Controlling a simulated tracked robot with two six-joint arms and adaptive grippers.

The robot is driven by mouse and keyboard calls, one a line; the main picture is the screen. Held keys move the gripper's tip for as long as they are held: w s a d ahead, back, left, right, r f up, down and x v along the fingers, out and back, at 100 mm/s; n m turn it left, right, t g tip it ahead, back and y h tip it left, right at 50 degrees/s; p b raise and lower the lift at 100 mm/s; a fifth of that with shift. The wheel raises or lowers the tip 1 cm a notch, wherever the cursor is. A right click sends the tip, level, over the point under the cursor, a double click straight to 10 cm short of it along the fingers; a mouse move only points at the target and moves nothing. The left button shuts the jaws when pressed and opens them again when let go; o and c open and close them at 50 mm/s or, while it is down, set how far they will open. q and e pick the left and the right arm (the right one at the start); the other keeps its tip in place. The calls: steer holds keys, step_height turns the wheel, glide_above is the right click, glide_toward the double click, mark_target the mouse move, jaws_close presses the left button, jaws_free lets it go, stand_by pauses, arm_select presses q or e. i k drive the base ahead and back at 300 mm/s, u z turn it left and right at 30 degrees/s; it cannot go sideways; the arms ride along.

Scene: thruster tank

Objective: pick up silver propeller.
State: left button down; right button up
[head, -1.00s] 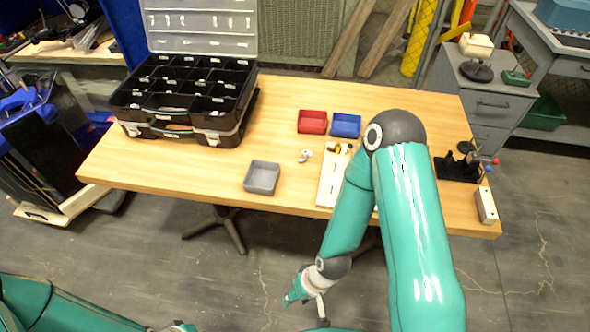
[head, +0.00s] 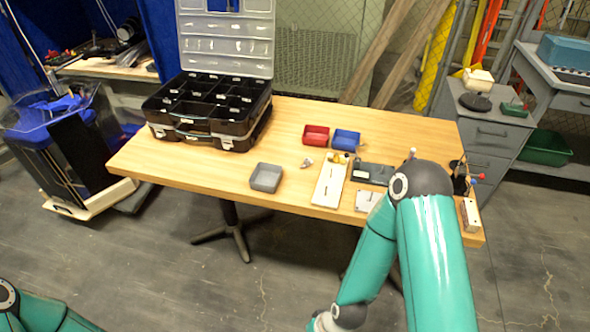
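A small silver propeller (head: 307,163) lies on the wooden table, between the grey tray and the white board; its fine shape is too small to tell. Nothing touches it. My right arm comes in from the lower right, bends over the table's right part and runs down in front of the table. Its gripper is cut off by the bottom edge. Only a piece of my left arm shows at the lower left, and its gripper is out of view.
A grey tray (head: 266,178), a red bin (head: 316,135) and a blue bin (head: 346,140) stand around the propeller. A white slotted board (head: 330,181) lies to its right. A black open organizer case (head: 212,112) fills the table's left. Table front left is clear.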

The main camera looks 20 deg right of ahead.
mark_target(307, 161)
steer(key=z, duration=0.15)
steer(key=i, duration=0.9)
steer(key=u, duration=0.05)
